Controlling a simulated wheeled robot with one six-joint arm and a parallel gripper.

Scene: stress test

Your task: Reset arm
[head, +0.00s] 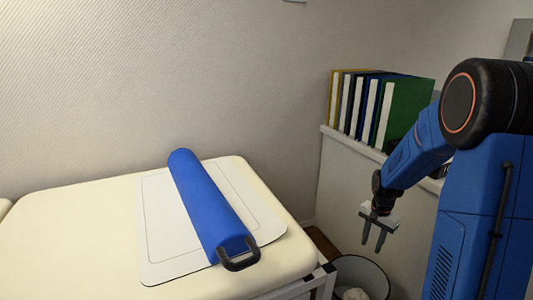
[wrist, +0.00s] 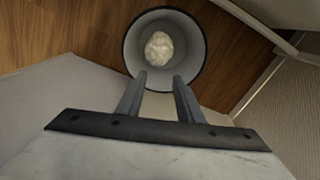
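My gripper (head: 374,236) hangs from my blue arm at the right of the head view, fingers pointing down. In the wrist view my gripper (wrist: 160,76) shows two fingers apart with nothing between them. It is above a round waste bin (head: 374,268). The bin also shows in the wrist view (wrist: 190,27). A crumpled pale ball (wrist: 159,49) lies inside the bin, apart from the fingers. The ball also shows low in the head view (head: 355,294).
A cream padded table (head: 60,235) holds a white mat (head: 160,240) and a blue roll (head: 205,200) with a dark handle. Several binders (head: 405,115) stand on a ledge (head: 350,145) behind my arm. The wooden floor (wrist: 75,30) shows around the bin.

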